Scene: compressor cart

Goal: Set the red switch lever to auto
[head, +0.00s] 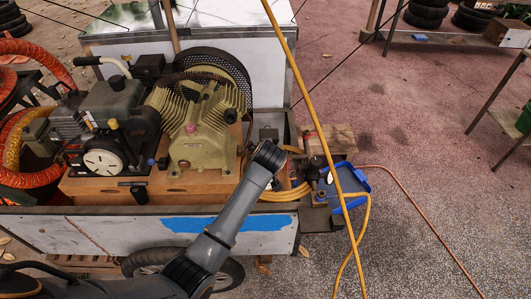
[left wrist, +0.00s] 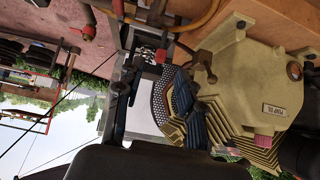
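The olive compressor pump (head: 205,130) stands on the cart, and its ribbed head and "PUMP OIL" label also show in the left wrist view (left wrist: 245,90). A small red knob (left wrist: 160,56) sits among metal fittings left of the pump in the left wrist view. Another red part (left wrist: 88,32) is farther left. I cannot tell which is the switch lever, and no "auto" marking is readable. My left arm (head: 228,215) reaches up across the cart's front in the head view. Its fingers cannot be made out there. A dark shape fills the bottom of the left wrist view. My right gripper is not in view.
A yellow hose (head: 305,90) crosses the head view in front of the cart's right end. A blue tray (head: 352,186) and a wooden block (head: 337,138) are at that end. Orange ducting (head: 38,178) is at left. Open floor lies to the right.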

